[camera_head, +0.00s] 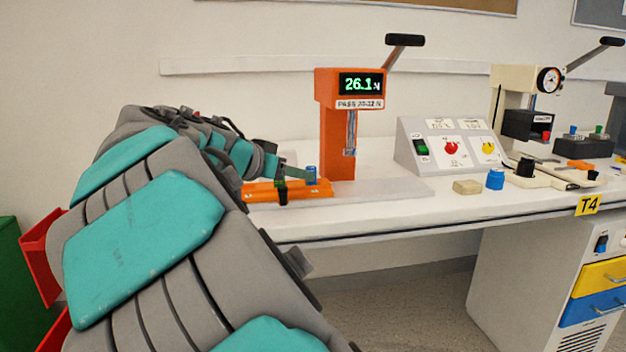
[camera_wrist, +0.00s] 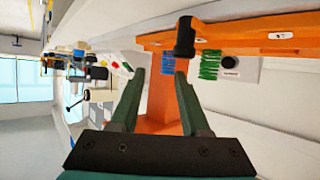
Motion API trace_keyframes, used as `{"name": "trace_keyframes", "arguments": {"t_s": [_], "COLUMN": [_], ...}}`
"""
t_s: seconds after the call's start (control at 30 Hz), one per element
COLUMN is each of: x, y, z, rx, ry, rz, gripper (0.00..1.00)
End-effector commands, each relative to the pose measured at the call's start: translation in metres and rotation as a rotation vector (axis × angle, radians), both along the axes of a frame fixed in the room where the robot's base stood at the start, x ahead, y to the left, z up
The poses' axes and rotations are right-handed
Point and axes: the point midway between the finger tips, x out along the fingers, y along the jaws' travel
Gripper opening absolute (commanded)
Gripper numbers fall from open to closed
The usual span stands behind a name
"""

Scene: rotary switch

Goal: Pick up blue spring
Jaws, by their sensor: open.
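The blue spring (camera_head: 311,175) stands upright on an orange holder (camera_head: 262,192) at the foot of the orange press. In the wrist view the blue spring (camera_wrist: 167,62) shows just past the fingertips of my gripper (camera_wrist: 160,74), roughly in line with the gap between them. My gripper's dark green fingers are apart, with no object held. In the head view my gripper (camera_head: 301,172) comes in from the left, close to the spring at holder height. Whether a finger touches the spring I cannot tell.
The orange press (camera_head: 337,125) reads 26.1 N and rises close behind the spring. Green springs (camera_wrist: 209,64) and a black post (camera_wrist: 184,37) are near the blue one in the wrist view. A switch panel (camera_head: 448,145), a tan block (camera_head: 467,187) and a blue knob (camera_head: 495,179) stand to the right.

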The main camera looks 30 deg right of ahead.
Motion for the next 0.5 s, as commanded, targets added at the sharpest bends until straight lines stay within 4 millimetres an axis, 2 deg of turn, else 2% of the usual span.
{"name": "trace_keyframes", "arguments": {"t_s": [0.07,0.17,0.5], "x": [0.011,0.017,0.03], "y": [0.008,0.007,-0.023], "z": [0.004,0.005,-0.008], "rx": [-0.009,-0.011,-0.009], "ry": [-0.029,-0.043,-0.041], "rz": [0.01,0.012,0.01], "gripper": [0.46,0.46,0.46]}}
